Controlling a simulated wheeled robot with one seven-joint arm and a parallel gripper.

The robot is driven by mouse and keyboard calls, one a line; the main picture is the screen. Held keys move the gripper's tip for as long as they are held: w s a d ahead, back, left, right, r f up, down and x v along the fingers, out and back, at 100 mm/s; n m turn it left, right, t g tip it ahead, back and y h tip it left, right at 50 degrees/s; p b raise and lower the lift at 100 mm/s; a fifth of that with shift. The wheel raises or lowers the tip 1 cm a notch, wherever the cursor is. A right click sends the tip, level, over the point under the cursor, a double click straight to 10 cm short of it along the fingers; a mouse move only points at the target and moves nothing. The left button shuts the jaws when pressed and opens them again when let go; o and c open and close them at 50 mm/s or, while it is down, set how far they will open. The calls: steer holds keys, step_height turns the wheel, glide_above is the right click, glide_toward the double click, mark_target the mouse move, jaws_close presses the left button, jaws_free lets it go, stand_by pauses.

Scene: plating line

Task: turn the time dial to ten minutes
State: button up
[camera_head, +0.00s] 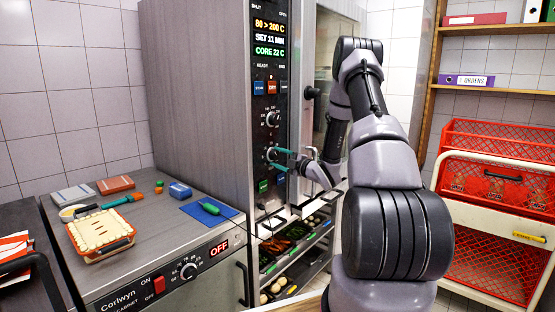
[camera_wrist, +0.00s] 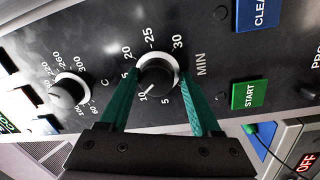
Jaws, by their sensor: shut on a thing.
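The time dial (camera_wrist: 157,72) is a black knob with a light rim, marked MIN, in the middle of the wrist view. Its white pointer mark points at about the 10. It also shows on the oven's control panel in the head view (camera_head: 270,154). My gripper (camera_head: 280,159) is at the panel, with its teal fingers on either side of the time dial, shut on it. The oven display (camera_head: 270,39) reads SET 11 MIN, with 80 > 200 C above and CORE 22 C below.
The temperature dial (camera_head: 272,119) sits just above the time dial. A green START button (camera_wrist: 249,95) is close by on the other side. A counter with a pie (camera_head: 101,232) stands at left; a red crate rack (camera_head: 497,184) stands at right.

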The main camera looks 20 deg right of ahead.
steer(key=shift+w+d+r+n, duration=0.2)
steer(key=shift+d+r+n, duration=0.2)
steer(key=shift+n, duration=0.3)
steer(key=shift+a+n, duration=0.1)
steer(key=shift+n, duration=0.2)
steer(key=o, duration=1.1)
steer(key=shift+o, duration=0.7)
steer(key=shift+s, duration=0.1)
steer(key=shift+a+f, duration=0.1)
steer(key=shift+s+f, duration=0.1)
steer(key=shift+s, duration=0.05)
